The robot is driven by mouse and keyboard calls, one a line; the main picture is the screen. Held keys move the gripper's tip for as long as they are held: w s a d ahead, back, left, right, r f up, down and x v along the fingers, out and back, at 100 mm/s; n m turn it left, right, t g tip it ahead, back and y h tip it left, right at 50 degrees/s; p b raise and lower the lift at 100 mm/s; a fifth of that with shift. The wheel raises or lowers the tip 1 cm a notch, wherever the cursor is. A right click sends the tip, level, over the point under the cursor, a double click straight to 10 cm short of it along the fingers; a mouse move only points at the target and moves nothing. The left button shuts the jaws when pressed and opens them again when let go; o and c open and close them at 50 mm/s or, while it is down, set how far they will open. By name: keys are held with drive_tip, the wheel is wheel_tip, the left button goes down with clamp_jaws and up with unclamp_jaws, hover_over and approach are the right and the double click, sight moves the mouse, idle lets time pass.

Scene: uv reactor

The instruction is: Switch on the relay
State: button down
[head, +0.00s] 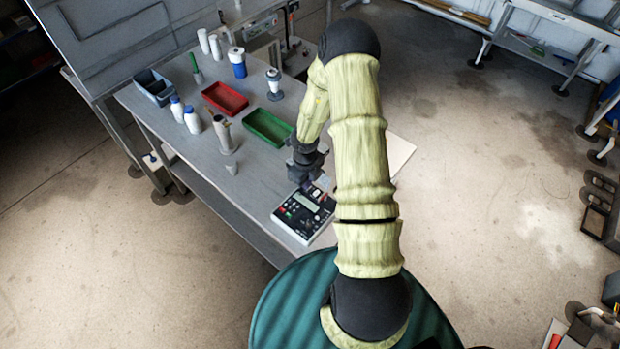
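A grey and black control box (303,214) with a small display and several coloured buttons lies near the front end of the grey workbench (255,185). It is the likeliest relay in view, but I cannot read any label on it. My gripper (312,186) hangs from my yellow arm, just above or at the far right part of the box. I cannot tell whether it touches the box. The fingers are small and dark, so their opening does not show. My gripper and arm hide part of the box's right side. Whether any switch is on cannot be seen.
White-and-blue bottles (192,120) and a grey bin (153,87) stand at the left. A flat pale board (400,153) lies right of my arm. The bench left of the box is clear.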

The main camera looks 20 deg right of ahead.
drive_tip(key=shift+s+a+r+p, duration=0.15)
drive_tip(key=shift+a+r+p, duration=0.1)
drive_tip(key=shift+r+p, duration=0.1)
drive_tip(key=r+p, duration=0.1)
drive_tip(key=d+r+p, duration=0.1)
drive_tip(key=r+p, duration=0.1)
drive_tip(key=shift+w+d+r+p, duration=0.3)
drive_tip(key=shift+r+p, duration=0.05)
drive_tip(key=shift+r, duration=0.05)
wheel_tip(320, 180, up, 10)
drive_tip(key=shift+a+f+b, duration=0.15)
drive_tip(key=shift+f+b, duration=0.1)
drive_tip(key=shift+b, duration=0.15)
